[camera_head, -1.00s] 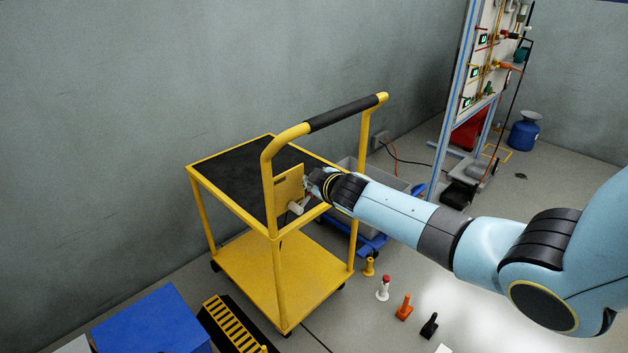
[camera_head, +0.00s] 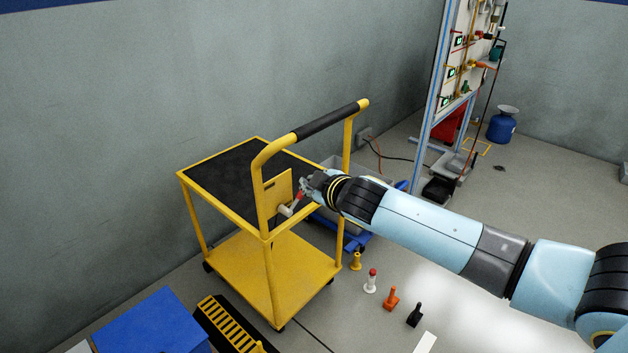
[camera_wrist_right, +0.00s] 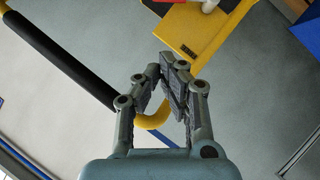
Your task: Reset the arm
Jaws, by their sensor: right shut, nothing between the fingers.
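My right arm (camera_head: 430,230) reaches in from the right. My right gripper (camera_head: 305,186) is by the near end of the yellow cart (camera_head: 277,267), just right of its upright panel (camera_head: 272,204). In the right wrist view my right gripper (camera_wrist_right: 172,68) is shut with nothing between its fingers. A white-headed tool with a red part (camera_head: 288,210) is at the panel, just below and left of the gripper. It shows partly at the top of the right wrist view (camera_wrist_right: 209,5), apart from the fingertips. My left gripper is not in view.
The cart's black-gripped handle (camera_head: 332,120) rises close above the gripper, and also shows in the wrist view (camera_wrist_right: 60,55). Several small coloured items, including an orange one (camera_head: 391,300), stand on the floor below my arm. A blue box (camera_head: 150,325) is front left.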

